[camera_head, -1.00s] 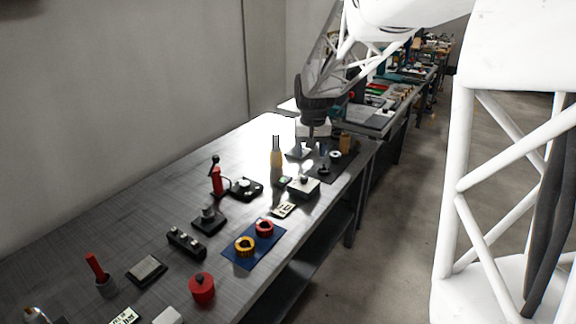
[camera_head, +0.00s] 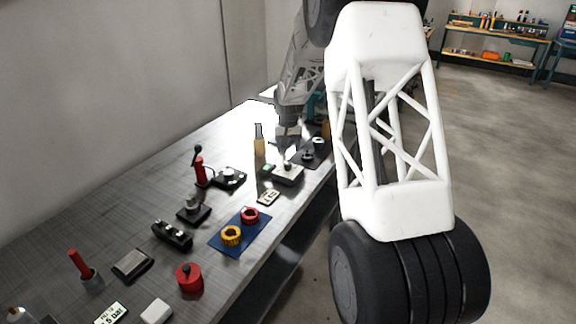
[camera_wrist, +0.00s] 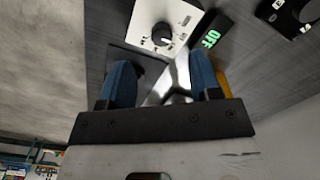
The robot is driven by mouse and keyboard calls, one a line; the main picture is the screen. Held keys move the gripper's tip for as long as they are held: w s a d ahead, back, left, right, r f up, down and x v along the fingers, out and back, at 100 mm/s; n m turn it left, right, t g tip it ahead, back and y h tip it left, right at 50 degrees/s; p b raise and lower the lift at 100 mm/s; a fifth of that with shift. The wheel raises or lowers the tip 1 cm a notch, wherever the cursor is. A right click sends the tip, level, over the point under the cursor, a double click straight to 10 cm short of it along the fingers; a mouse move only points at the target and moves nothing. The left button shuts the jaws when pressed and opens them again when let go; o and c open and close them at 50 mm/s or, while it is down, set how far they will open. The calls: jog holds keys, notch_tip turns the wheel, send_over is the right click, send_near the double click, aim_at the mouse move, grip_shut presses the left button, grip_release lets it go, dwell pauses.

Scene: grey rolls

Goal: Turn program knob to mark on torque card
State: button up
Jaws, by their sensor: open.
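A pale box with a black knob (camera_wrist: 162,35) and printed dial marks shows at the top of the wrist view; the same box (camera_head: 287,175) is near the right edge of the bench in the head view. A green lit display (camera_wrist: 211,38) reading OFF is beside it. A small white card with dark print (camera_head: 268,197) lies in front of the box; its print is too small to read, so I cannot tell if it is the torque card. My gripper (camera_wrist: 160,62) is open, its two blue fingers apart, short of the knob box in the wrist view.
A shiny grey piece (camera_wrist: 178,75) shows between my fingers. A yellow bottle (camera_head: 259,146) stands left of the box. A blue mat (camera_head: 222,246) with red and yellow rings lies in front. Another printed card (camera_head: 111,314) is at the front left.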

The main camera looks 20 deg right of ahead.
aim_at(288, 164)
jog(key=shift+w+d+f, duration=0.2)
jog(key=shift+w+f, duration=0.55)
jog(key=shift+f, duration=0.1)
jog(key=shift+f, duration=3.9)
jog(key=c, duration=0.9)
jog(key=shift+c, duration=0.2)
